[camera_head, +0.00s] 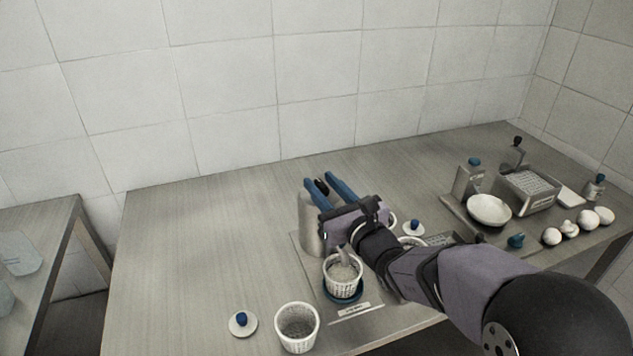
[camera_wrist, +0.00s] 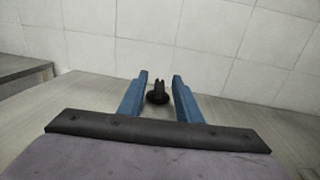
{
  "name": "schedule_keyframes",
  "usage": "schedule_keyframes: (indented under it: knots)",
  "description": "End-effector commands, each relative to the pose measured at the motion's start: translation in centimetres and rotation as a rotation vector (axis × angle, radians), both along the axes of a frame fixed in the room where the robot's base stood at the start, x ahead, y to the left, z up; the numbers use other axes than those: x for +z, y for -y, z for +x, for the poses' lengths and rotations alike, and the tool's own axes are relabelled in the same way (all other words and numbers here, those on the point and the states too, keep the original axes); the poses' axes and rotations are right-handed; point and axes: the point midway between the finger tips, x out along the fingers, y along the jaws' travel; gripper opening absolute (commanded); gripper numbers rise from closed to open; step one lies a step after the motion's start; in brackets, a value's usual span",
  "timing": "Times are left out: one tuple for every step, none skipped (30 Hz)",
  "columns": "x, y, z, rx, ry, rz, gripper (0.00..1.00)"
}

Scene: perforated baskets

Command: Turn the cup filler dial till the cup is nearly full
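The cup filler (camera_head: 310,232) is a grey upright body on a base plate, mostly hidden behind my gripper. Its small black dial (camera_head: 321,186) is on top and also shows in the wrist view (camera_wrist: 158,94). My gripper (camera_head: 318,182) is open, its two blue fingers on either side of the dial. In the wrist view the fingers (camera_wrist: 160,76) have a gap on each side of the dial. A white perforated cup (camera_head: 342,288) stands upright on a blue round base under the metal spout (camera_head: 343,254). Pale grey contents show inside; their exact level is hard to tell.
An empty-looking perforated cup (camera_head: 297,329) and a lid with a blue knob (camera_head: 242,323) are at the front. At the right are a white bowl (camera_head: 489,211), a grey box (camera_head: 527,192) and several white round items. The table's left side is clear.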

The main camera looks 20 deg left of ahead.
Motion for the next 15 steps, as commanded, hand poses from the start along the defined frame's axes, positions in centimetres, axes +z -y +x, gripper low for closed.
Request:
schedule_keyframes:
  knots:
    - [-0.1,0.5,-0.3,-0.001,0.001,0.001,0.31]
    - [-0.1,0.8,-0.5,-0.001,0.001,0.001,0.31]
    - [-0.1,1.0,-0.8,-0.001,0.001,0.001,0.31]
    - [-0.1,1.2,-0.9,0.0,0.001,0.001,0.31]
    - [0.0,1.4,-1.1,0.0,0.001,0.001,0.31]
    - [0.0,1.6,-1.2,0.0,0.001,0.001,0.31]
    - [0.0,1.7,-1.3,0.0,0.001,0.001,0.31]
    - [0.0,1.8,-1.3,0.0,0.001,0.001,0.31]
    - [0.0,1.8,-1.4,0.0,0.0,0.001,0.31]
    - [0.0,1.9,-1.5,0.0,0.0,0.001,0.31]
    - [0.0,1.9,-1.5,0.0,0.0,0.001,0.31]
    - [0.0,1.9,-1.5,0.0,0.0,0.001,0.31]
    - [0.0,1.9,-1.5,0.0,0.0,0.001,0.31]
    - [0.0,1.9,-1.5,0.0,0.0,0.001,0.31]
    - [0.0,1.9,-1.5,0.0,0.0,0.001,0.31]
